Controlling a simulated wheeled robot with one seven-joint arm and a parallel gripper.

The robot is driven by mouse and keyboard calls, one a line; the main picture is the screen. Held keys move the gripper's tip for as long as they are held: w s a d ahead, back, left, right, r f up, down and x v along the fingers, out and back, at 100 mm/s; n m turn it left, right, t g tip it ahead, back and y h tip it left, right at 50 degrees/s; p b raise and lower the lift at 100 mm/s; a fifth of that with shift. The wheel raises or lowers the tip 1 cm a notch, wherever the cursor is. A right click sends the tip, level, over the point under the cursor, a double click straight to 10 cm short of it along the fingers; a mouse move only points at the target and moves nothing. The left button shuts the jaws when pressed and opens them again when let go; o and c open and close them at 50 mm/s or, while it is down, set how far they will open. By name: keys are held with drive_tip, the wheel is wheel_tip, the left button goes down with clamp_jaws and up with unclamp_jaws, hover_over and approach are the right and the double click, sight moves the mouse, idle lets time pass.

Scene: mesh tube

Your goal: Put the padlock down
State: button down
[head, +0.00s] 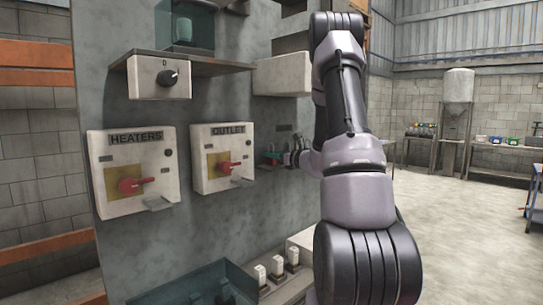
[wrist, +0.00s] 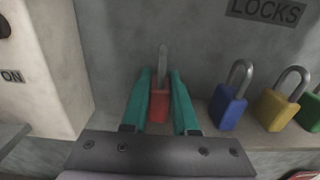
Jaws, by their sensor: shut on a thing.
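My gripper (wrist: 160,76) has two teal fingers, and they are closed on the red padlock (wrist: 159,105) in the wrist view. The padlock's red body sits between the fingers with its grey shackle pointing up. Behind it is the grey panel. A ledge (wrist: 270,138) runs to the right under a LOCKS label (wrist: 266,10). I cannot tell whether the red padlock touches the ledge. In the head view my gripper (head: 283,157) is small against the panel, right of the OUTLET box, partly hidden by my arm.
A blue padlock (wrist: 228,108), a yellow padlock (wrist: 277,110) and a green padlock (wrist: 311,111) stand on the ledge to the right. The OUTLET box (head: 240,140) and HEATERS box (head: 105,175) with red handles jut out on the left. Open floor (head: 450,230) lies right.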

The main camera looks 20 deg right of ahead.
drive_tip(key=shift+f, duration=0.15)
drive_tip(key=c, duration=0.7)
unclamp_jaws()
